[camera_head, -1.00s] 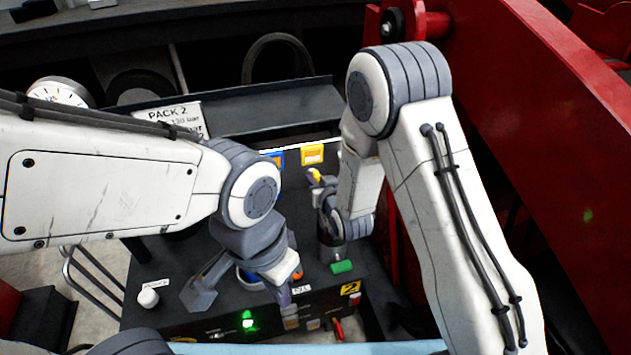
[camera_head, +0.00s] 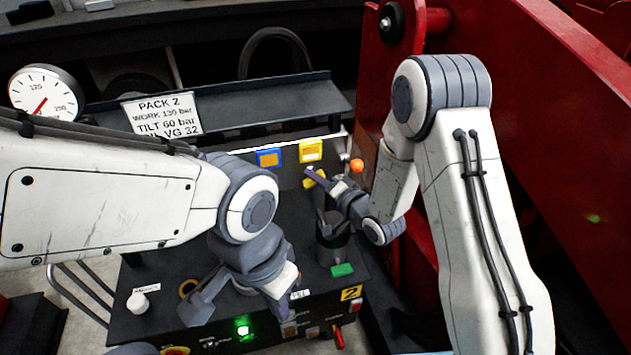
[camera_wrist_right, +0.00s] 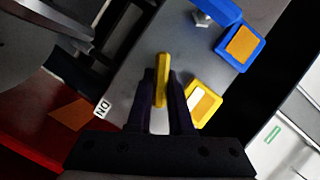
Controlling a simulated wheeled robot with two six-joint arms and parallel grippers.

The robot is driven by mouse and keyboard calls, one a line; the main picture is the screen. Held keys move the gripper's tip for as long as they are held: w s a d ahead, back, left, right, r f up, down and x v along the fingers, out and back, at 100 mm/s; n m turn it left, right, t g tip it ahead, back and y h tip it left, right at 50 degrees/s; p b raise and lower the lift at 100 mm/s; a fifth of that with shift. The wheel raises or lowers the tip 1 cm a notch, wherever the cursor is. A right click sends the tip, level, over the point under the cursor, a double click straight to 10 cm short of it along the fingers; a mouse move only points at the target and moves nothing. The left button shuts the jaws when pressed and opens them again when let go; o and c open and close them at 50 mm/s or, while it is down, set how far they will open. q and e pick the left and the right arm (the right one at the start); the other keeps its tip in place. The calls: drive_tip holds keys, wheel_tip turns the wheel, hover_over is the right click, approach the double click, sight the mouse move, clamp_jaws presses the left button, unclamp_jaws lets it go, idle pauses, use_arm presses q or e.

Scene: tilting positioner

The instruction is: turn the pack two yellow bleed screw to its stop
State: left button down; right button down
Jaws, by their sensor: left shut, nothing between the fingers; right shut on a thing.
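The yellow bleed screw (camera_head: 315,178) stands on the back panel of pack two, below a yellow-framed block (camera_head: 311,151). My right gripper (camera_head: 325,182) is shut on the screw's flat yellow handle. In the right wrist view the handle (camera_wrist_right: 161,80) stands upright between the two dark fingers (camera_wrist_right: 162,95), and the yellow-framed block (camera_wrist_right: 203,104) is beside it. My left gripper (camera_head: 198,306) is shut and empty, low over the front left of the pack's dark top.
A blue-framed block (camera_head: 269,158) is left of the yellow-framed one. A pressure gauge (camera_head: 45,92) and a PACK 2 sign (camera_head: 162,115) stand at the back left. An orange ball knob (camera_head: 356,166) is close to my right gripper. A red frame (camera_head: 560,140) bounds the right side.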

drive_tip(key=m, duration=0.1)
drive_tip(key=m+y+b, duration=0.1)
drive_tip(key=m, duration=0.1)
drive_tip(key=m+t, duration=0.1)
drive_tip(key=m, duration=0.1)
drive_tip(key=shift+d+f+y, duration=0.1)
drive_tip(key=shift+f+y, duration=0.15)
drive_tip(key=shift+y, duration=0.15)
idle(0.4)
drive_tip(key=c, duration=0.8)
unclamp_jaws()
drive_tip(key=v, duration=1)
drive_tip(key=shift+s+d+f, duration=0.1)
drive_tip(key=shift+s+d, duration=0.05)
drive_tip(key=shift+s, duration=0.1)
